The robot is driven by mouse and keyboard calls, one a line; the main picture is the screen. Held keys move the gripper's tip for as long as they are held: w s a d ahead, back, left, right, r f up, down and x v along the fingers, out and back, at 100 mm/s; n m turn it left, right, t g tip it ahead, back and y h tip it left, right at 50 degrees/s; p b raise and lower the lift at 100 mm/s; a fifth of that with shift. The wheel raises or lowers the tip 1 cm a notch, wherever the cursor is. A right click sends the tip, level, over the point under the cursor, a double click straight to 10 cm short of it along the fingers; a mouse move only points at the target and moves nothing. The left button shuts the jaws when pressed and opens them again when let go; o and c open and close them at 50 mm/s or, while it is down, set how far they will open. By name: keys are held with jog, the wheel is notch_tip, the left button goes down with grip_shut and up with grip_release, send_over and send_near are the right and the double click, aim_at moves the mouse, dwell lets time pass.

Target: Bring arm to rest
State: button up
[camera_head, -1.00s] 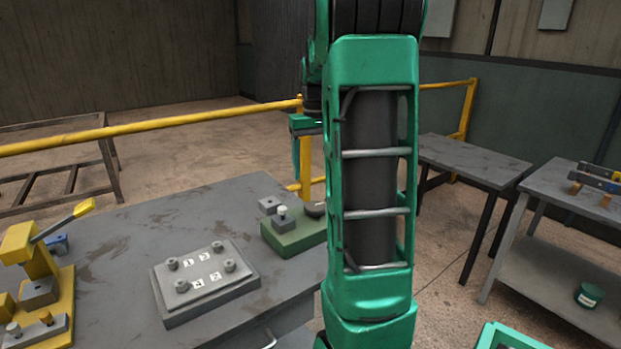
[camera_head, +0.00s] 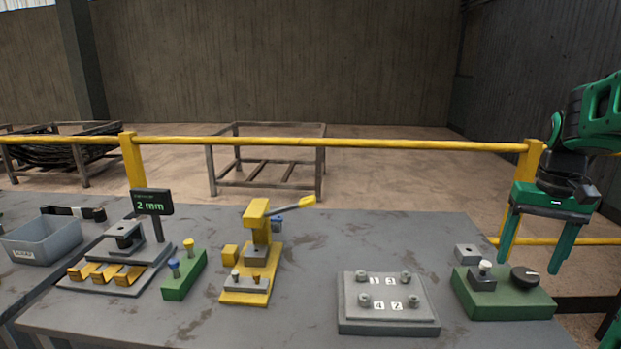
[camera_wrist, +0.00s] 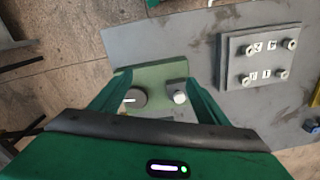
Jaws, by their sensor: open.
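My gripper (camera_head: 535,258) is at the right of the head view, green, with two fingers pointing down and spread apart. Nothing shows between its fingers. It hangs near the green block with a black knob (camera_head: 505,296) at the table's right end; I cannot tell its exact height above it. In the wrist view, my gripper (camera_wrist: 160,85) has its fingers on either side of this green block (camera_wrist: 155,75), whose dark knob and pale-topped post show between them. Part of my arm (camera_head: 595,115) shows at the right edge.
A numbered grey plate with posts (camera_head: 388,318) lies left of the green block. A yellow lever press (camera_head: 250,290), a small green stand (camera_head: 184,275), a "2 mm" display (camera_head: 152,203) and a grey bin (camera_head: 42,240) stand further left. A yellow rail (camera_head: 400,146) runs behind the table.

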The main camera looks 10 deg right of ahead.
jog(key=s+a+f, duration=0.3)
jog(key=s+a, duration=0.3)
jog(key=s, duration=0.1)
jog(key=s+a+f, duration=0.4)
jog(key=s+a, duration=0.2)
jog(key=s, duration=0.1)
jog(key=shift+s+f, duration=0.2)
jog(key=shift+s, duration=0.05)
jog(key=shift+w+f, duration=0.25)
jog(key=shift+w, duration=0.35)
